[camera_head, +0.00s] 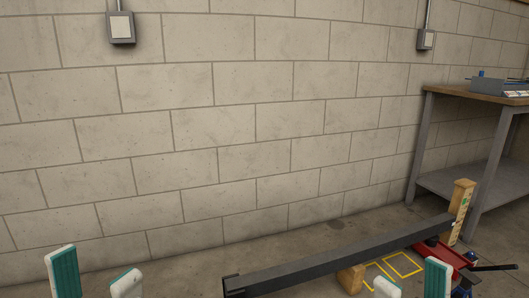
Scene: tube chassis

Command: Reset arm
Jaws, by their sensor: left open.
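My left gripper (95,270) shows at the bottom left edge, with two pale fingers, teal on their pads, standing apart. It is open with nothing between the fingers. My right gripper (411,274) shows at the bottom right, its two similar fingers also apart with nothing seen held between them. Both wrists and arms are below the picture. A long dark grey beam (340,255) runs slantwise across the floor area between the grippers, its far end passing behind the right gripper's side of the view.
A wooden block (351,279) is by the beam's middle, and a taller wooden post (461,211) stands at its far end. A red jack-like device (446,256) is at right. Yellow squares (403,264) mark the floor. A workbench (470,93) stands right, against a block wall (220,130).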

